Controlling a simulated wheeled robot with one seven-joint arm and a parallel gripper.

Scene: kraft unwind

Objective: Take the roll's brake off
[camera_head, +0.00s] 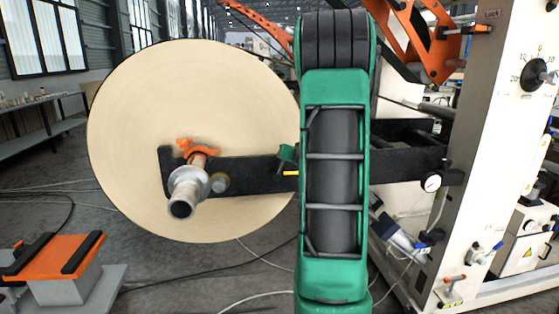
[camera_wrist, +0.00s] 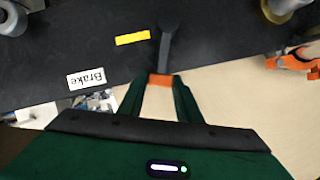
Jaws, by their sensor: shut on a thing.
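The big tan roll (camera_head: 150,105) hangs on a shaft (camera_head: 182,205) carried by a black arm (camera_head: 255,172). In the wrist view the brake lever (camera_wrist: 167,42) is a dark bar on the black arm, with an orange end. My gripper (camera_wrist: 159,82) has its green fingers shut around that orange end. A yellow mark (camera_wrist: 132,38) is left of the lever, and a white "Brake" label (camera_wrist: 86,78) is farther left. In the head view my green arm hides most of the gripper and the lever.
An orange clamp (camera_head: 197,149) sits on the shaft by the roll. The white machine frame (camera_head: 490,130) with a dial stands at right. An orange-topped stand (camera_head: 55,256) is at lower left. Cables lie on the floor.

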